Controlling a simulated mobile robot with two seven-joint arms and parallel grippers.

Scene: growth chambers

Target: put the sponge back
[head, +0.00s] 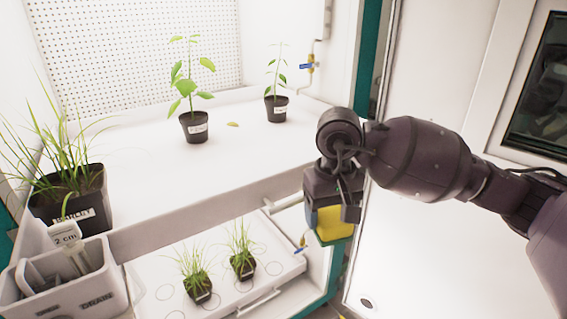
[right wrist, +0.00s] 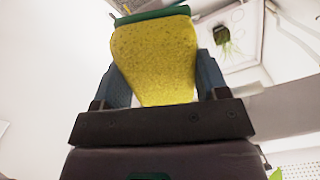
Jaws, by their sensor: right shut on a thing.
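The sponge (head: 331,222) is yellow with a green layer. My right gripper (head: 333,208) is shut on it and holds it in the air, in front of the chamber's right side near the lower tray's right end. In the right wrist view the sponge (right wrist: 155,60) stands between the two fingers (right wrist: 160,85), its yellow face toward the camera and a green edge at the top. My left gripper is not in view. A grey-white caddy (head: 75,290) with compartments stands at the lower left, with a label reading DRAIN and a tag marked 2 cm in it.
Potted seedlings (head: 194,127) (head: 276,108) stand on the upper shelf, and a barley pot (head: 75,200) at its left. Below, a white tray (head: 170,270) holds two small grass pots (head: 243,266). A blue-handled valve (head: 308,66) is on the back right. The shelf's middle is clear.

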